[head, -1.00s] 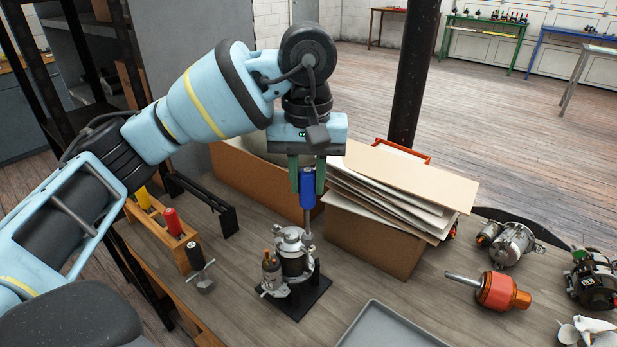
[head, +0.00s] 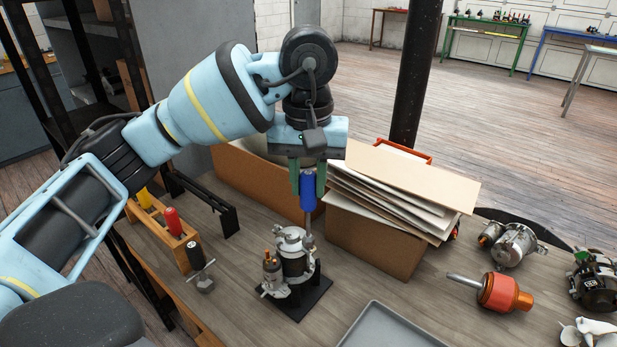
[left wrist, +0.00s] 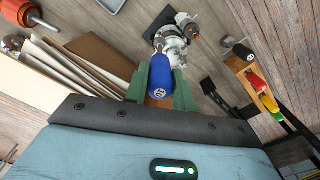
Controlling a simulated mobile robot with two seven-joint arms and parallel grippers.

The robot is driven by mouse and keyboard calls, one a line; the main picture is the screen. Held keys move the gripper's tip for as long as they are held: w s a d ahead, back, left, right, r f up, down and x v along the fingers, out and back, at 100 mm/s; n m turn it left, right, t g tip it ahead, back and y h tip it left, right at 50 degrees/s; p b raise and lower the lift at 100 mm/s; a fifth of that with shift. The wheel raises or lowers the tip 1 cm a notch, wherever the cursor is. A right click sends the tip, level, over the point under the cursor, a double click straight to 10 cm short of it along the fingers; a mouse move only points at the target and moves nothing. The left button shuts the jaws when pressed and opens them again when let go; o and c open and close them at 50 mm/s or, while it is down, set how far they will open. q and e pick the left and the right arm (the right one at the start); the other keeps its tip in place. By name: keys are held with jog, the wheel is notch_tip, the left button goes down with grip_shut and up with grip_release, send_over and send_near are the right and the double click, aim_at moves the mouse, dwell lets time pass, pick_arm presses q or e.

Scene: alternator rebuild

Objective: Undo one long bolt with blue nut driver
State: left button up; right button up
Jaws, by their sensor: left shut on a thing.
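My left gripper (head: 308,180) is shut on the blue nut driver (head: 307,190), with one green finger on each side of its handle. The driver stands upright, its shaft pointing down at the right side of the alternator (head: 292,262). The alternator sits on a black base plate (head: 316,296) on the bench. The shaft's tip meets the alternator's edge; a bolt head there is too small to make out. In the left wrist view the blue handle (left wrist: 150,90) sits between the green fingers, with the alternator (left wrist: 172,38) beyond it. My right gripper is not in view.
A wooden rack (head: 155,228) with red and yellow drivers stands at left. A cardboard box (head: 370,245) of sheets stands close behind right.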

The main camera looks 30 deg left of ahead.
pick_arm(q)
jog(key=shift+f, duration=0.3)
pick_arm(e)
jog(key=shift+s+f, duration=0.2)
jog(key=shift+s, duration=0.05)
pick_arm(q)
jog(key=shift+r+n, duration=0.15)
jog(key=shift+n, duration=0.35)
jog(key=shift+r+n+p, duration=0.1)
jog(key=shift+n+p, duration=0.55)
jog(key=shift+n, duration=0.55)
jog(key=n+p, duration=0.2)
jog(key=n, duration=0.3)
jog(key=shift+n, duration=0.4)
jog(key=n+p, duration=0.2)
jog(key=n, duration=0.4)
jog(key=shift+r+p, duration=0.15)
jog(key=shift+p, duration=0.25)
jog(key=shift+n, duration=0.6)
jog(key=shift+n+p, duration=0.3)
jog(key=shift+n, duration=0.1)
jog(key=shift+f+n, duration=0.4)
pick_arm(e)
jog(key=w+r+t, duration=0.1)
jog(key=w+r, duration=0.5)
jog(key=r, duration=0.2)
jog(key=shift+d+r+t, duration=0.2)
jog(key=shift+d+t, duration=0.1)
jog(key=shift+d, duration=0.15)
